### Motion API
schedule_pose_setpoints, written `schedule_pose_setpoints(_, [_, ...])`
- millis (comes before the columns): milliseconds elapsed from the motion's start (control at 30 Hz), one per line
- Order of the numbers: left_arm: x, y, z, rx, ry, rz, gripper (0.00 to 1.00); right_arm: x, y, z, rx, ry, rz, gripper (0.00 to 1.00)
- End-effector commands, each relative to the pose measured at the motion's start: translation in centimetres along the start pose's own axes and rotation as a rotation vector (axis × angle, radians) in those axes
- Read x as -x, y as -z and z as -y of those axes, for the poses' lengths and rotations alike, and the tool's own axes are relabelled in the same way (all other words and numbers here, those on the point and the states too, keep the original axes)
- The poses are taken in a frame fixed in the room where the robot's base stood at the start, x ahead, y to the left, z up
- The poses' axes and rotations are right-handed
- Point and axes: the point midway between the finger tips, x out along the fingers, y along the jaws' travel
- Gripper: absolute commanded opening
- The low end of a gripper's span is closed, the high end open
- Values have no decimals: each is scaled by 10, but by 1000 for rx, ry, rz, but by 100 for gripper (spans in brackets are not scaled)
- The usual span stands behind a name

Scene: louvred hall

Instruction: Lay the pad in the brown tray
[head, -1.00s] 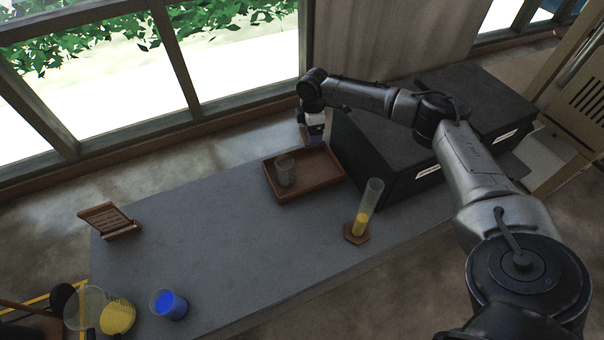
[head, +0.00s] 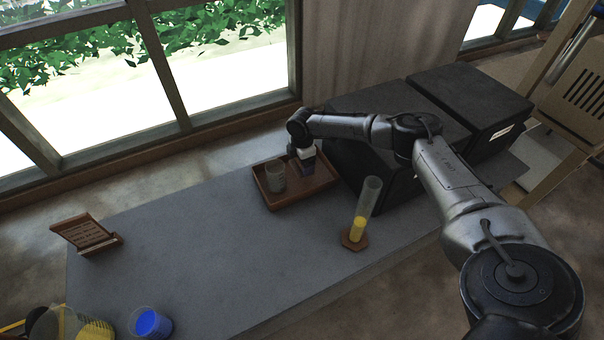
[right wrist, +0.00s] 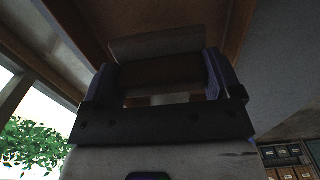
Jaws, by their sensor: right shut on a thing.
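The brown tray (head: 304,197) lies at the far end of the grey table, in the middle of the head view. My right gripper (head: 308,172) reaches down over the tray's far right part. In the right wrist view my right gripper (right wrist: 160,80) is shut on the pad (right wrist: 157,44), a small block with a pale grey face and a darker brownish side. The brown tray (right wrist: 85,30) shows close behind it there. I cannot tell whether the pad touches the tray floor. My left gripper is not in view.
A grey cup (head: 275,178) stands in the tray, left of my right gripper. A tall cylinder with yellow contents (head: 368,200) stands in front. Black boxes (head: 375,160) flank the tray on the right. A wooden rack (head: 85,232) and blue beaker (head: 150,323) are left; mid-table is clear.

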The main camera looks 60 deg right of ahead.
Motion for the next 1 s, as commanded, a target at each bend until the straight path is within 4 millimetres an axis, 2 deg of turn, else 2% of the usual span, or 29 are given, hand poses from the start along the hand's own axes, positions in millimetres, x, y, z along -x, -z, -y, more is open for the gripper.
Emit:
schedule_pose_setpoints(267, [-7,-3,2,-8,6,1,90,-14,0,0,0,1,0,62])
schedule_pose_setpoints(500, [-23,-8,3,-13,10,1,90,-44,0,0,0,0,0,62])
schedule_pose_setpoints(933, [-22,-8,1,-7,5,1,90,-47,0,0,0,0,0,62])
schedule_pose_setpoints(967, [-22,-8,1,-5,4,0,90,-47,0,0,0,0,0,86])
schedule_pose_setpoints(1000, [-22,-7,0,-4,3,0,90,-47,0,0,0,0,0,89])
